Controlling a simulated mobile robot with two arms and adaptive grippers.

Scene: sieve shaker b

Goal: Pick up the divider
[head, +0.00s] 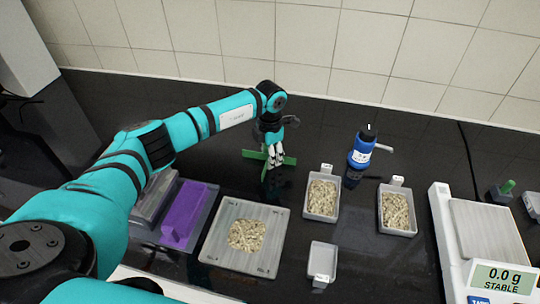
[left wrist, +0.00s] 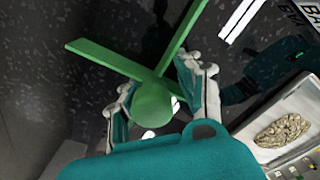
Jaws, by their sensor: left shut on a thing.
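The green divider (head: 288,160) is a cross of thin flat vanes with a round knob at its middle. It is at the back of the black bench in the head view. My left gripper (head: 275,155) points down over its middle and is shut on it. In the left wrist view the divider (left wrist: 118,59) shows its vanes spreading out, with the knob between the fingers of my left gripper (left wrist: 158,100). I cannot tell whether the divider touches the bench. My right gripper is not in view.
A metal plate with a granular heap (head: 220,250) and a purple piece (head: 188,212) lie in front. Two filled trays (head: 310,211) (head: 385,229), a small empty tray (head: 321,257) and a blue bottle (head: 360,154) stand to the right. A scale (head: 487,232) reads 0.0 g. A tiled wall is behind.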

